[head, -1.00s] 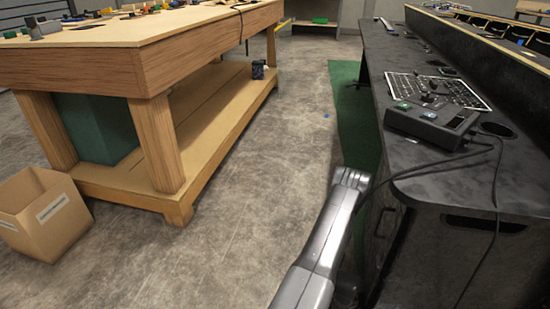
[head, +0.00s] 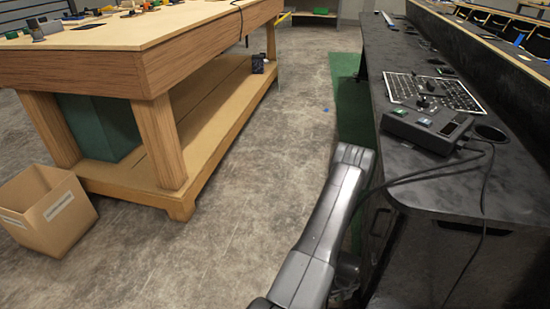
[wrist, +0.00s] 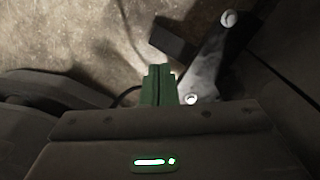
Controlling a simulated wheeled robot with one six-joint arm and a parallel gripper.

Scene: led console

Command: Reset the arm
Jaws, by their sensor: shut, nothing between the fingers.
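My grey arm (head: 323,225) reaches up from the bottom of the head view, beside the left side of the black counter. Its end is not visible in the head view. In the wrist view my gripper (wrist: 157,72) shows as two green fingers pressed together, with nothing between them. They are seen over grey floor (wrist: 75,45). A metal link of my own arm shows just right of the fingers.
The black counter (head: 415,180) carries a dark control box (head: 428,128), a white-gridded panel (head: 455,95) and cables. A wooden workbench (head: 150,70) stands left, with a cardboard box (head: 50,215) by its leg. Open floor (head: 265,170) lies between bench and counter.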

